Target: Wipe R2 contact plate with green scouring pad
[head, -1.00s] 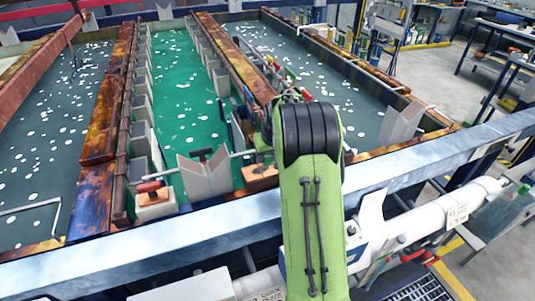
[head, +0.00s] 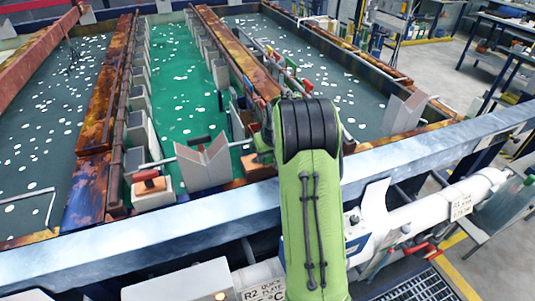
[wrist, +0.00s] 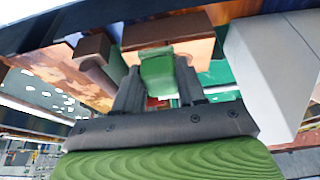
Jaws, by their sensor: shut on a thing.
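In the wrist view, my gripper (wrist: 158,88) is shut on a green piece, which looks like the green scouring pad (wrist: 157,72). The pad sits between the two dark fingers. Just beyond it is an orange-brown block (wrist: 190,48), overlapped by the pad in the picture; I cannot tell if they touch. In the head view, a similar orange-brown block (head: 257,166) shows beside my arm at the near end of the green tank. It may be the R2 contact plate, but I cannot read a mark on it. My fingers and the pad are hidden there behind my green arm.
A grey V-shaped saddle (head: 203,165) and a block with a red handle (head: 152,188) stand left of my arm. A long steel rail (head: 120,237) crosses in front of the tanks. An R2 label (head: 262,280) is below it. A white pipe (head: 440,205) runs at right.

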